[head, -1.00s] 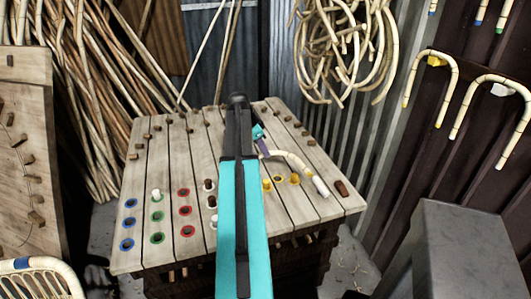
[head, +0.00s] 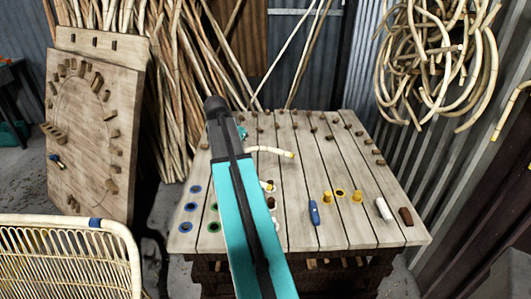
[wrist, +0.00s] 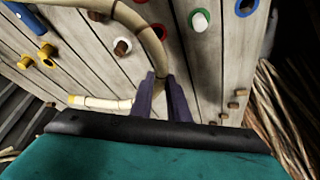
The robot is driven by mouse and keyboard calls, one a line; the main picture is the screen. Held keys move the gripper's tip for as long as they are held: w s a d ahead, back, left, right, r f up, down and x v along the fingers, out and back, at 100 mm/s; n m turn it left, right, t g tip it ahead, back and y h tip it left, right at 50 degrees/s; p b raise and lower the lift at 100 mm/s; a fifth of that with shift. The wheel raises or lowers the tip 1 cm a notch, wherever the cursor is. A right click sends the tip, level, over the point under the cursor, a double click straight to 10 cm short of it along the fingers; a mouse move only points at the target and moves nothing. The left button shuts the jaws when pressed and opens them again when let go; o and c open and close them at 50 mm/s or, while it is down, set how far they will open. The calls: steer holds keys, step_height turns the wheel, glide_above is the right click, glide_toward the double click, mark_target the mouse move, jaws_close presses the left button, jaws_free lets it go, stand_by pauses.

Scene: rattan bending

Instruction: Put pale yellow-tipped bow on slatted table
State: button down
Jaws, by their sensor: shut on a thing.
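The pale rattan bow (head: 268,150) with a yellow tip is held over the far part of the slatted table (head: 350,150). In the wrist view the curved bow (wrist: 150,35) runs between the purple fingers of my gripper (wrist: 162,84), which are shut on it. Its yellow-tipped end (wrist: 76,101) points left there. In the head view my teal and black arm hides the fingers and part of the bow. Whether the bow touches the table is unclear.
The table bears coloured ring holes, yellow pegs (head: 357,196), a blue-handled item (head: 314,213), a white cylinder (head: 384,209) and a brown peg (head: 406,216). A pegged board (head: 95,130) and a woven chair back (head: 70,260) stand left. Rattan poles lean behind; coils (head: 435,60) hang right.

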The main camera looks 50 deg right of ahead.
steer(key=w+a+r+n+t+y, duration=0.15)
steer(key=w+a+n, duration=0.3)
steer(key=a, duration=0.75)
steer(key=w+a+r+n+t, duration=0.15)
steer(key=w+a+n, duration=0.35)
steer(key=a, duration=0.7)
steer(key=w+a+r+n+y, duration=0.1)
steer(key=a+r+n, duration=0.1)
steer(key=a, duration=0.9)
steer(key=w+a+r+n+y, duration=0.1)
steer(key=a+n, duration=0.3)
steer(key=a, duration=0.7)
steer(key=shift+a+r+t+y, duration=0.3)
steer(key=shift+a+r+y, duration=0.1)
steer(key=shift+r+y, duration=0.15)
steer(key=shift+w+a, duration=0.1)
